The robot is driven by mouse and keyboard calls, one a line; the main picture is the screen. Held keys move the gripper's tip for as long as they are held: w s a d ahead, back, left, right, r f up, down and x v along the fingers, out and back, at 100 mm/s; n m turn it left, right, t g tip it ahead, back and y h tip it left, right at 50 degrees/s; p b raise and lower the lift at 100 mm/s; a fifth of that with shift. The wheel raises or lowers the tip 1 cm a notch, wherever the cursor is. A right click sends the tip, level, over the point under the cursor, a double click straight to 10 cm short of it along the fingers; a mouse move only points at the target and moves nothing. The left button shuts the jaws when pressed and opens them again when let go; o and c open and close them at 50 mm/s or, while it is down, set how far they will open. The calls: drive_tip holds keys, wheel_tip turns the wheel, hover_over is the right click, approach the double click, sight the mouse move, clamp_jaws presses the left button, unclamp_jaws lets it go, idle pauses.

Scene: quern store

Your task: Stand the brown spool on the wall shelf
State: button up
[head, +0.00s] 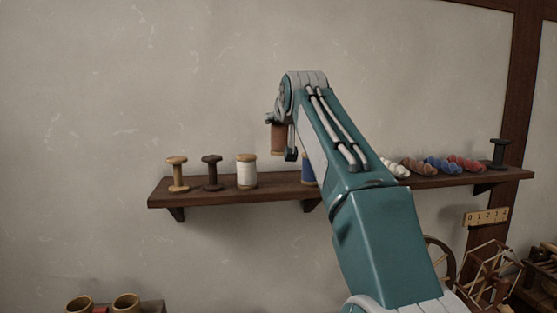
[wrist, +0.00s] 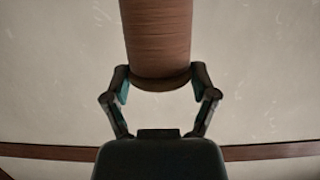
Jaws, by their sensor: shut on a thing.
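The brown spool (head: 278,138) is in my gripper (head: 282,151), held above the wall shelf (head: 230,197) in the head view. In the wrist view the spool (wrist: 158,40) fills the top middle, wound with brown thread, and the two fingers of my gripper (wrist: 160,85) close on its near end from both sides. In the head view the spool hangs roughly upright, with a gap between it and the shelf top. My arm hides the middle of the shelf.
On the shelf's left stand an empty wooden spool (head: 177,174), a dark empty spool (head: 212,173) and a white spool (head: 247,172). A blue spool (head: 308,170) is partly behind my arm. Coloured skeins (head: 435,166) and a black spool (head: 499,153) are on the right.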

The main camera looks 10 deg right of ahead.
drive_tip(key=w+f, duration=0.7)
drive_tip(key=f, duration=0.1)
drive_tip(key=shift+w+d+f, duration=0.25)
drive_tip(key=shift+d, duration=0.15)
drive_tip(key=shift+s+f, duration=0.1)
drive_tip(key=shift+f, duration=0.65)
drive_tip(key=o, duration=1.1)
drive_tip(key=shift+o, duration=0.2)
